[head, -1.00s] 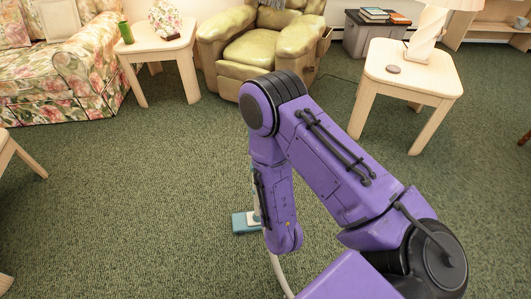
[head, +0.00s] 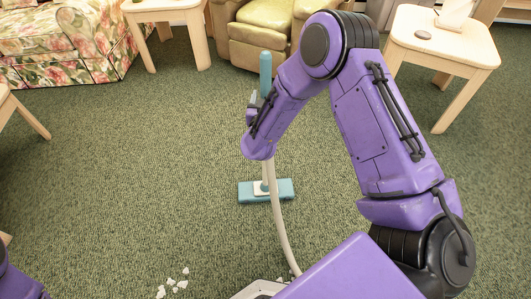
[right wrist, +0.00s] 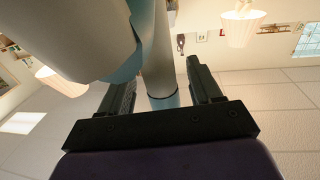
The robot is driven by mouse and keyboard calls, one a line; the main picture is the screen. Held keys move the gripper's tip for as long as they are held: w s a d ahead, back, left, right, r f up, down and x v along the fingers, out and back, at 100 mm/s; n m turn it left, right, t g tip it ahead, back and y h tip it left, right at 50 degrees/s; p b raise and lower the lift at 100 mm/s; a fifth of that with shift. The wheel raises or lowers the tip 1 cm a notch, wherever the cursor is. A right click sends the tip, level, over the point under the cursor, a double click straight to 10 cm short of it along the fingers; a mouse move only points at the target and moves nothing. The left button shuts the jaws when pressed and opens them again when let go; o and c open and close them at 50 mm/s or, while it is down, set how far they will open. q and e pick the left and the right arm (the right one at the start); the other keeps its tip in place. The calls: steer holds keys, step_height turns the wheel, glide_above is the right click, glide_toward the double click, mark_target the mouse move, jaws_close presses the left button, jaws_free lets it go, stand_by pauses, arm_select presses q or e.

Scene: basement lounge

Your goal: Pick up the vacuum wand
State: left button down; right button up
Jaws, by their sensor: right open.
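The vacuum wand stands upright on the carpet, with a teal handle (head: 265,72) on top and a flat teal floor head (head: 278,191) below. A pale hose (head: 279,225) curves from it toward the bottom of the head view. My right gripper (head: 258,99) is at the upper part of the wand, just below the handle, partly hidden by my forearm. In the right wrist view, its two black fingers (right wrist: 163,85) are apart. The pale wand tube (right wrist: 157,45) with a teal band stands between them. I cannot tell whether they touch it. My left gripper is out of view.
White scraps (head: 172,285) lie on the green carpet at the bottom. A white vacuum body (head: 258,290) shows partly at the bottom edge. A green armchair (head: 255,40) and a wooden side table (head: 443,40) stand behind. Carpet left of the wand is clear.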

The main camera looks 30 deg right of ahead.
steer(key=shift+w, duration=0.15)
steer(key=c, duration=1.1)
steer(key=shift+r, duration=0.1)
jaws_close()
